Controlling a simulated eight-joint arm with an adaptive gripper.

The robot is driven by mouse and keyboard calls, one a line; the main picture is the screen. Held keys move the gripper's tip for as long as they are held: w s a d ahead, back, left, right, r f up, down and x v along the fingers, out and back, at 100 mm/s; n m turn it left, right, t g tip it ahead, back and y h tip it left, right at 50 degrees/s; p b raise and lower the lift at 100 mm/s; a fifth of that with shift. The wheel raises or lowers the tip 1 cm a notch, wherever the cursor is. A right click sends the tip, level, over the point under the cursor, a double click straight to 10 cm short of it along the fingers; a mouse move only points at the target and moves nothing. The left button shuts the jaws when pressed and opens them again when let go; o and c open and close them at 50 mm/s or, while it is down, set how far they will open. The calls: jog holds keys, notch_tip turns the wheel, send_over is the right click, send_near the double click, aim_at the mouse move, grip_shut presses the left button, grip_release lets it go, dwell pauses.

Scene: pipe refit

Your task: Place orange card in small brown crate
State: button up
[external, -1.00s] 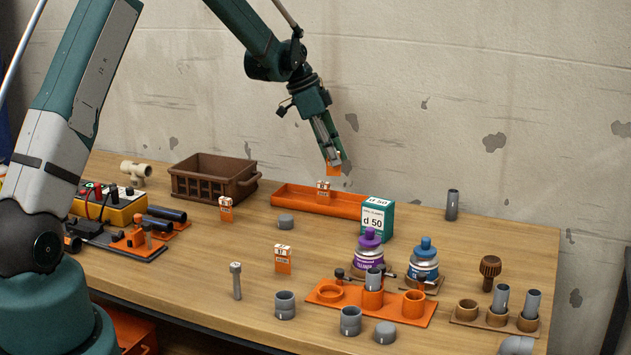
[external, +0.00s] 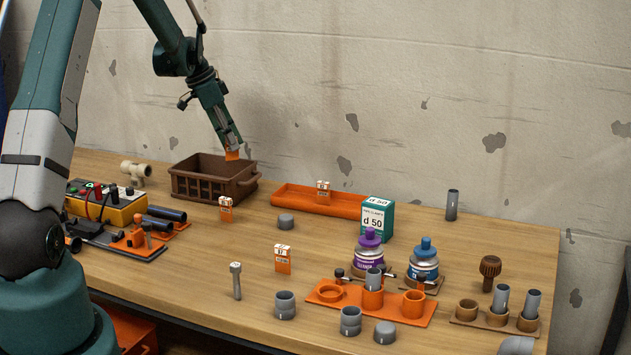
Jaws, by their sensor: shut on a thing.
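My gripper (external: 230,149) is shut on an orange card (external: 232,156), which hangs below the fingertips. The small brown crate (external: 192,189) stands at the back left of the table. The held card is at the crate's right rear part, at about rim height in the picture; I cannot tell its exact height or whether it is inside the rim. Other orange cards with white tops stand on the table: one in front of the crate (external: 226,209), one nearer the front (external: 283,259), and one at the orange tray (external: 323,190).
The long orange tray (external: 345,206) lies right of the crate, with a green d 50 box (external: 377,219) at its right end. A beige pipe fitting (external: 136,173) and a yellow device (external: 108,204) are on the left. Several grey pipe pieces, cans and holders fill the front right.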

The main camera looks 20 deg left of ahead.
jog(key=s+a, duration=0.1)
jog(key=a, duration=0.5)
jog(key=shift+s+n, duration=0.25)
jog(key=shift+n, duration=0.15)
jog(key=shift+f, duration=0.1)
notch_tip(320, 180, down, 6)
jog(key=shift+b, duration=0.4)
jog(key=shift+f, duration=1.9)
jog(key=shift+f+b, duration=0.15)
jog(key=shift+b, duration=0.25)
jog(key=o, duration=0.7)
